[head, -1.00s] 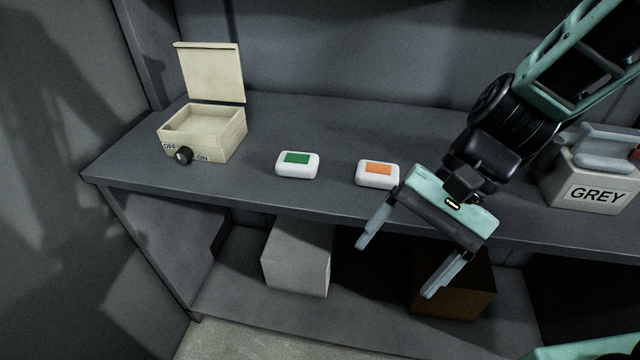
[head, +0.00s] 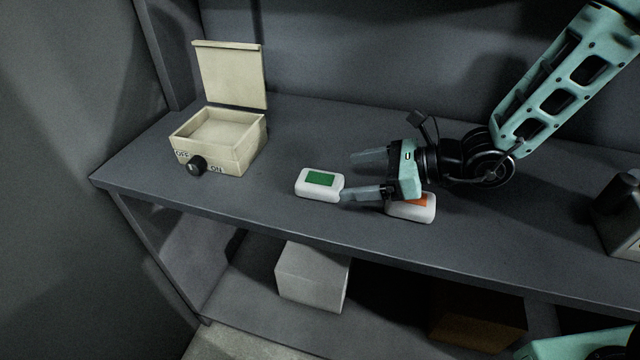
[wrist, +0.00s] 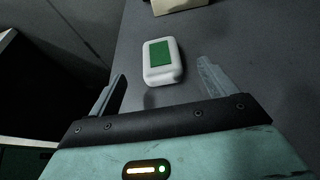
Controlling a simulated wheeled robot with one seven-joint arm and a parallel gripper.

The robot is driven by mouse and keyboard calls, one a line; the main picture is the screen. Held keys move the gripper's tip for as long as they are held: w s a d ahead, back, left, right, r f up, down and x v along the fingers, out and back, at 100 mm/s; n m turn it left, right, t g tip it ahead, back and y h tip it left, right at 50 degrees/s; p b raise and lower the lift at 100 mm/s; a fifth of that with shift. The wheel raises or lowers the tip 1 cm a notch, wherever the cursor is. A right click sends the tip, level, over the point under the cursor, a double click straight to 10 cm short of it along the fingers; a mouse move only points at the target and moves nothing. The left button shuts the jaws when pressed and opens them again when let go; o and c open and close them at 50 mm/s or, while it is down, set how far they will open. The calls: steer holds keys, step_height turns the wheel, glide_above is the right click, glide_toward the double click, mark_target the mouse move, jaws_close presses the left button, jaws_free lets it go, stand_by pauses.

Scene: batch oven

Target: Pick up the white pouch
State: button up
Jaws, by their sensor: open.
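Two white pouches lie on the shelf top. One with a green label (head: 320,183) is left of my gripper; it also shows in the wrist view (wrist: 163,62), in front of the gap between the fingers. The other, with an orange label (head: 412,210), is partly hidden beneath my gripper's body. My gripper (head: 350,178) is open and empty, pointing left. Its near fingertip is close to the green-labelled pouch's right end; I cannot tell whether they touch.
A cream box (head: 240,155) with a raised lid and an OFF/ON knob (head: 196,166) stands at the left. A grey-topped container (head: 622,212) is cut off at the right edge. Boxes sit on the lower shelf.

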mark_target(322, 179)
steer(key=x, duration=0.8)
steer(key=shift+a, duration=0.1)
steer(key=c, duration=1.1)
